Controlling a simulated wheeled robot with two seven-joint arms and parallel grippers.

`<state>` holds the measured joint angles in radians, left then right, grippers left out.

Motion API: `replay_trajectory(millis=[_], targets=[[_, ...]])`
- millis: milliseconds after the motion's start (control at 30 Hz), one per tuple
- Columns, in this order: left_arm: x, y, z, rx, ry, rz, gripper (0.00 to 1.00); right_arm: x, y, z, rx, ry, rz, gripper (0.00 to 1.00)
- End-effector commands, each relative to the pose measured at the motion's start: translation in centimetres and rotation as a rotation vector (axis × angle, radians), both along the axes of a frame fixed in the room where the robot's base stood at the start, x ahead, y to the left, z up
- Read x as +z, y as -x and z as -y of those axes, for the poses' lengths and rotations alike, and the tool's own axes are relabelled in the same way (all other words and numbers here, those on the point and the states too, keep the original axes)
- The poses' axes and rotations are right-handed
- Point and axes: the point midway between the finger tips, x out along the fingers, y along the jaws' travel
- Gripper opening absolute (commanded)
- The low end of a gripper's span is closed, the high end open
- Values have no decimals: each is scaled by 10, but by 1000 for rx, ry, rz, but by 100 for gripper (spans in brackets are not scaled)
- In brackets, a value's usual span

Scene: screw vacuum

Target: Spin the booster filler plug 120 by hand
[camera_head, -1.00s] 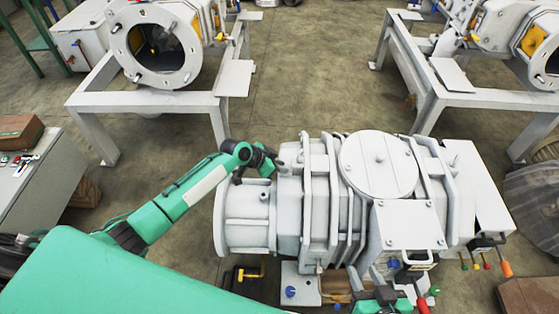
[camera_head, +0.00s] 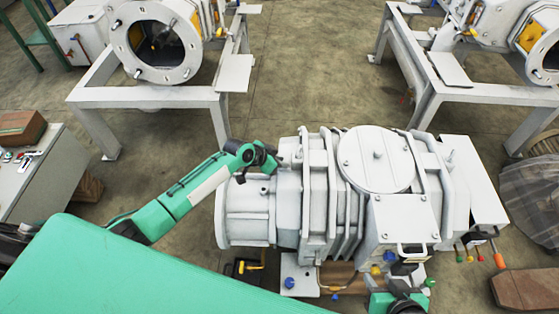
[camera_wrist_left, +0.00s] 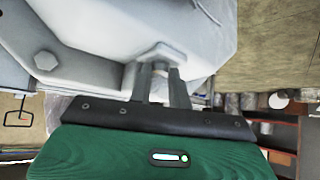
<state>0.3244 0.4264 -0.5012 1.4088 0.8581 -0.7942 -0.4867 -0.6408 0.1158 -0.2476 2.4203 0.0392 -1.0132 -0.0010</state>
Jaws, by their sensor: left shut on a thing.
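The white vacuum machine (camera_head: 318,200) lies in the middle of the head view. My left gripper (camera_head: 275,161) is at the upper left side of its body. In the left wrist view, the two fingers of my left gripper (camera_wrist_left: 161,78) are shut around a small pale plug (camera_wrist_left: 161,52) that sticks out of the white casing. I take this as the booster filler plug; no number is readable. The fingers mostly hide its sides. My right arm (camera_head: 392,303) shows at the bottom right of the head view; I cannot make out its fingers clearly.
A flat cover plate with a handle (camera_head: 403,222) and coloured valve knobs (camera_head: 498,260) are close to my right arm. Two similar machines on white stands (camera_head: 150,97) are at the back. A grey cabinet (camera_head: 48,172) stands at the left. Floor between is clear.

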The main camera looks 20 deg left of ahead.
Motion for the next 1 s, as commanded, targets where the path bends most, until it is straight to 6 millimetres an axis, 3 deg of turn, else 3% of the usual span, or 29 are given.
replay_trajectory(millis=[67,100,200,567,1000], targets=[[-1,0,0,0,-1,-1,0,0,0,0,0,0,0,36],[-1,0,0,-1,0,-1,23,0,0,0,0,0,0,36],[-1,0,0,-1,-1,-2,41,0,0,0,0,0,0,36],[-3,0,1,-16,2,-1,41,-5,-1,0,0,0,4,36],[-6,-4,-3,-220,0,1,41,-58,0,0,0,-1,2,36]])
